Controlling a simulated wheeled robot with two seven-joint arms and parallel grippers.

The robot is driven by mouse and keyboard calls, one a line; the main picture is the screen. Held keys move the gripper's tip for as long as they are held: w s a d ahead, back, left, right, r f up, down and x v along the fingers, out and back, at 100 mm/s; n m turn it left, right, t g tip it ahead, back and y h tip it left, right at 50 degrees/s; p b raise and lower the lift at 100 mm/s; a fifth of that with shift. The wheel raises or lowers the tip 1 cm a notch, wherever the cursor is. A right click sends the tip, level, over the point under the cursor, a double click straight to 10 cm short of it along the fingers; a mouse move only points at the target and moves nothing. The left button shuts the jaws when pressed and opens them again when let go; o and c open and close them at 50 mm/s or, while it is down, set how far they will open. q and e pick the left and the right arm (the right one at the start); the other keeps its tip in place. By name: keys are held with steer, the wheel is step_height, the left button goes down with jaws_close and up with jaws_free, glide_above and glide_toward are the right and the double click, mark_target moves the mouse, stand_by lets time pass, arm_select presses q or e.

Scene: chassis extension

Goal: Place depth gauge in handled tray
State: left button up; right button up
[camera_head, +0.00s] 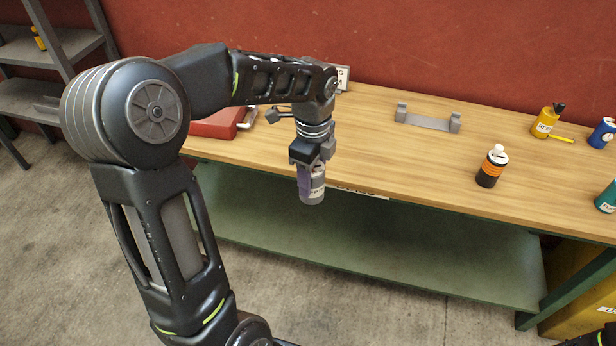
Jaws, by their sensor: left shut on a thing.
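My left gripper (311,164) points down near the table's front edge. It is shut on a grey and purple cylinder with a printed label (313,190), which I take for the depth gauge. The cylinder hangs upright and appears held off the tabletop; its upper part is hidden by the fingers. A red container (218,123) with a pale handle-like bar sits at the table's left end, partly behind my left arm. A low grey piece with two raised ends (428,122) sits at the back middle. I cannot tell for sure which is the handled tray.
On the wooden table (390,155) stand a black and orange bottle (490,170), a yellow container (544,123), a blue one (603,133) and a teal one (607,198). A red wall is behind. The tabletop middle is clear.

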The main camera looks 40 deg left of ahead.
arm_select(q)
steer(key=n, duration=0.2)
steer(key=shift+w+d+f+n, duration=0.1)
steer(key=shift+d+f+n, duration=0.05)
steer(key=shift+f+n, duration=0.2)
steer(key=w+d+f+n, duration=0.3)
steer(key=d+f+n, duration=0.9)
steer(key=f+n, duration=0.2)
step_height(320, 180, down, 3)
steer(key=shift+r, duration=0.1)
